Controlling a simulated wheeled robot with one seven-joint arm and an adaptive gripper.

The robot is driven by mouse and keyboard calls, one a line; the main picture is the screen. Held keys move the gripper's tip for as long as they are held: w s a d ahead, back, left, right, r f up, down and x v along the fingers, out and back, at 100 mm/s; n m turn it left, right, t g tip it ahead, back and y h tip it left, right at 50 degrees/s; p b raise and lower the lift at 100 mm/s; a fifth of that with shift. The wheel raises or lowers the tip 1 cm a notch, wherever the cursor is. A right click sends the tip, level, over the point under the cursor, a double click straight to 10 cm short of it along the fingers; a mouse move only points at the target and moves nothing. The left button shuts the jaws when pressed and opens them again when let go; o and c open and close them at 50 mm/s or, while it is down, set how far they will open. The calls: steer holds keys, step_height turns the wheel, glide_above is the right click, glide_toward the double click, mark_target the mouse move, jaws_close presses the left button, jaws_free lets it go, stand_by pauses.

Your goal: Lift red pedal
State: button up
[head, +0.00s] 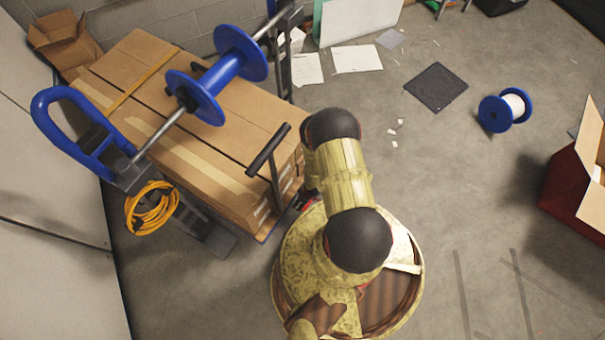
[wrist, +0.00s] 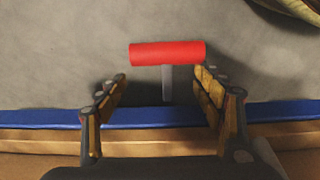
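The red pedal (wrist: 167,53) is a short red bar on a grey stem in the wrist view. It sticks out past a blue edge, over the grey floor. My gripper (wrist: 163,84) is open, with one finger on each side of the stem. The fingertips lie just below the red bar in the picture, and the right tip is close to the bar's right end. I cannot tell whether it touches. Nothing is held.
A cart loaded with cardboard boxes (head: 180,110) stands left of my arm, with a blue handle (head: 48,115) and a blue reel (head: 222,72) on a rod. A yellow cable coil (head: 152,208) hangs at its side. A red box (head: 575,190) is at the right. Floor between is mostly clear.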

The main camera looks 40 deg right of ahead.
steer(key=o, duration=0.5)
steer(key=shift+s+a+f, duration=0.1)
steer(key=shift+s+a, duration=0.2)
steer(key=shift+o, duration=0.2)
steer(key=v, duration=1.2)
steer(key=shift+w, duration=0.1)
